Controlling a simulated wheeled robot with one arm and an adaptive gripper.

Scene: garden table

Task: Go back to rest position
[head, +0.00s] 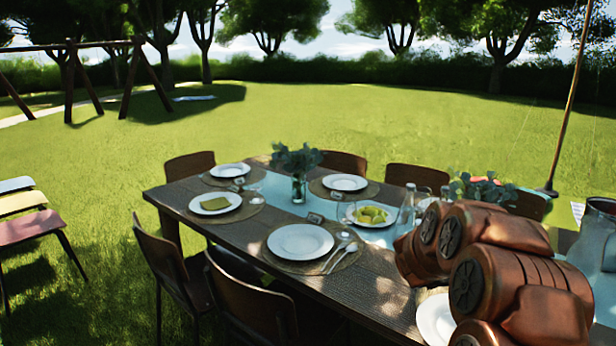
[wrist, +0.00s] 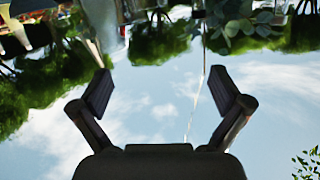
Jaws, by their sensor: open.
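My gripper (wrist: 162,95) shows in the wrist view with its two dark fingers spread wide and nothing between them. That view is upside down, with sky behind the fingers and trees and tableware along the top edge. In the head view my copper-coloured arm covers the right part of the table (head: 385,287). My gripper cannot be made out in the head view. What lies behind the arm is hidden.
Brown chairs (head: 252,300) stand around the table. It bears white plates (head: 300,242), a plate of yellow-green food (head: 370,214), a plant in a glass vase (head: 298,186) and glass bottles (head: 407,205). A glass pitcher (head: 594,250) is at the right. Open lawn (head: 300,120) lies behind.

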